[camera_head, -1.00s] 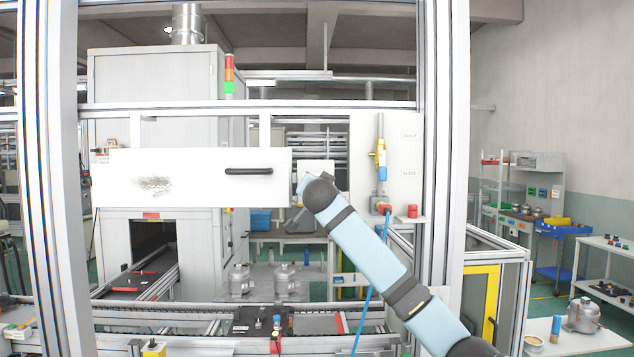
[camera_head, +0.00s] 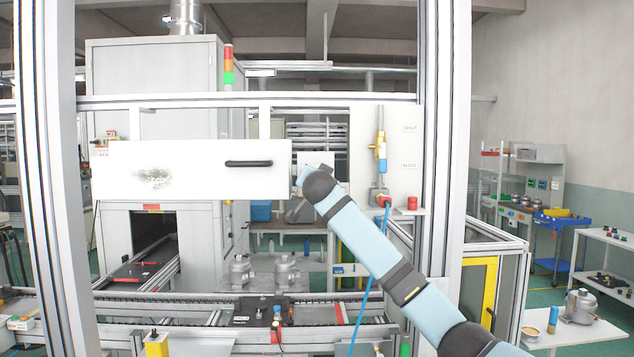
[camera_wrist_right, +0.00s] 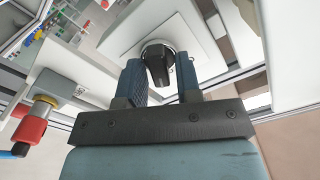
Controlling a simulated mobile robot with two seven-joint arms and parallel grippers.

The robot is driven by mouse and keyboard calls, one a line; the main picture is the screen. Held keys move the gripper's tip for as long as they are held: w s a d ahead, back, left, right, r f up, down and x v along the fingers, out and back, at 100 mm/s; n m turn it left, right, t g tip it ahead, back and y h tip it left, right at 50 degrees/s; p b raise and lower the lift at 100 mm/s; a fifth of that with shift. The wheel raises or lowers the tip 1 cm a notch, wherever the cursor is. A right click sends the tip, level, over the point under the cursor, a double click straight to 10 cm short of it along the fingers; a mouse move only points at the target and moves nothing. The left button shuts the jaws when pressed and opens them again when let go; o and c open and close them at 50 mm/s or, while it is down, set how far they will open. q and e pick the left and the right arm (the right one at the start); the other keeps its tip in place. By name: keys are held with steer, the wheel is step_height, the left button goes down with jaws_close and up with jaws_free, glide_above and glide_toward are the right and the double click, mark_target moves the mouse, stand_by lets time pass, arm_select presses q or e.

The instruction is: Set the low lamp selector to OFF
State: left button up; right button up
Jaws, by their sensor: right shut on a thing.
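The selector is a black rotary knob (camera_wrist_right: 156,50) on the face of a pale box (camera_wrist_right: 188,34), seen in the right wrist view. My right gripper (camera_wrist_right: 161,68) has one blue finger on each side of the knob and is shut on it. No position marks are readable on the box, so I cannot tell the setting. In the head view the box (camera_head: 312,160) shows just above the end of my right arm, and the knob is hidden there. My left gripper is not in view.
A white panel with a black handle (camera_head: 248,163) is left of my right arm's end. A valve assembly with a red fitting (camera_head: 383,201) and blue hose is to the right; its red fitting (camera_wrist_right: 30,130) also shows in the right wrist view. Aluminium posts (camera_head: 447,150) frame the opening.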

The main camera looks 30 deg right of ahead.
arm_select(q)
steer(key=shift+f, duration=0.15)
arm_select(e)
steer(key=shift+f, duration=0.1)
arm_select(q)
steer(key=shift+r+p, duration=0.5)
steer(key=shift+p, duration=0.3)
arm_select(e)
steer(key=shift+w+a+n, duration=0.1)
steer(key=shift+a+n, duration=0.05)
steer(key=shift+n, duration=5.65)
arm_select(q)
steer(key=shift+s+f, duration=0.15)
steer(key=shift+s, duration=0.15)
arm_select(e)
steer(key=o, duration=0.6)
steer(key=shift+o, duration=0.2)
